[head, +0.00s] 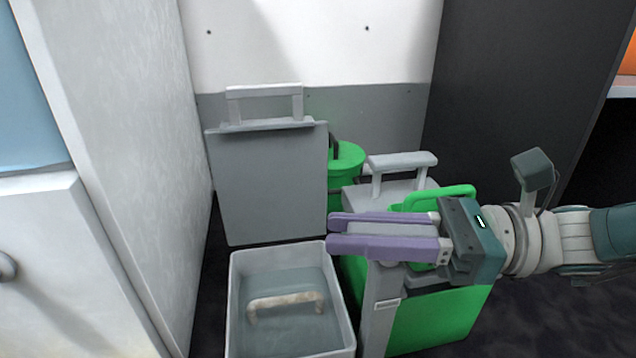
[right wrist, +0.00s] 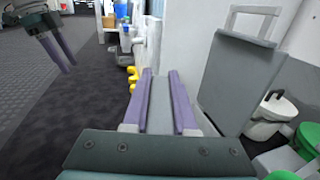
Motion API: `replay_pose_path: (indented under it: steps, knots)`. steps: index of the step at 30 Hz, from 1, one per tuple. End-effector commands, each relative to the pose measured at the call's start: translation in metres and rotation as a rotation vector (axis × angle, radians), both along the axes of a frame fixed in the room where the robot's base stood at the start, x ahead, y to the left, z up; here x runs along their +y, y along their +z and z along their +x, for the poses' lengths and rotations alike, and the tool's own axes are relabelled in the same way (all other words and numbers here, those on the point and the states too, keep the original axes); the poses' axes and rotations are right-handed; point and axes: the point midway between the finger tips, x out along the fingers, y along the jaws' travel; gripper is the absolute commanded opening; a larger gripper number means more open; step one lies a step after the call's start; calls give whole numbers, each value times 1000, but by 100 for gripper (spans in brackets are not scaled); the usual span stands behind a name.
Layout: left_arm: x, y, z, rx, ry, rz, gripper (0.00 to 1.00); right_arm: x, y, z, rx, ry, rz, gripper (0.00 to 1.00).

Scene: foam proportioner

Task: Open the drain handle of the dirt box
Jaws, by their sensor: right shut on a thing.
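The dirt box seems to be the green box (head: 435,318) at centre right in the head view, with a grey post (head: 379,318) bearing a small label on its front. My right gripper (head: 332,232) reaches in from the right above it, its purple fingers pointing left. They are shut on a flat grey bar, apparently the drain handle (right wrist: 160,105), which lies between both fingers in the right wrist view. The fingers hide where the bar meets the post. My left gripper (right wrist: 68,68) shows at upper left in the right wrist view, fingers apart and empty, away from the box.
A grey tub (head: 237,300) with water and a worn handle bar stands left of the box. A grey panel with a handle (head: 268,185) leans behind it. A green bucket (head: 345,160) stands behind. A white cabinet wall (head: 120,130) bounds the left, a dark panel (head: 510,90) the right.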

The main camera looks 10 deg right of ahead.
Motion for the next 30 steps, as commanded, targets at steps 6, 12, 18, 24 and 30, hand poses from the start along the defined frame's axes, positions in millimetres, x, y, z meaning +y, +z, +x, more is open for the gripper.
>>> replay_pose_path:
  steps: [6,12,18,24,30]
  knots:
    - [2,0,0,0,-4,7,50,0,0,-1,-2,22,1,0]
    - [2,0,0,1,-5,8,50,0,0,-1,-1,25,2,0]
    - [2,0,0,1,-5,7,50,0,0,-1,-2,25,3,0]
    - [2,0,0,1,-4,7,50,0,0,-1,-1,25,2,46]
    - [0,0,0,1,-1,0,50,0,0,-1,0,25,2,55]
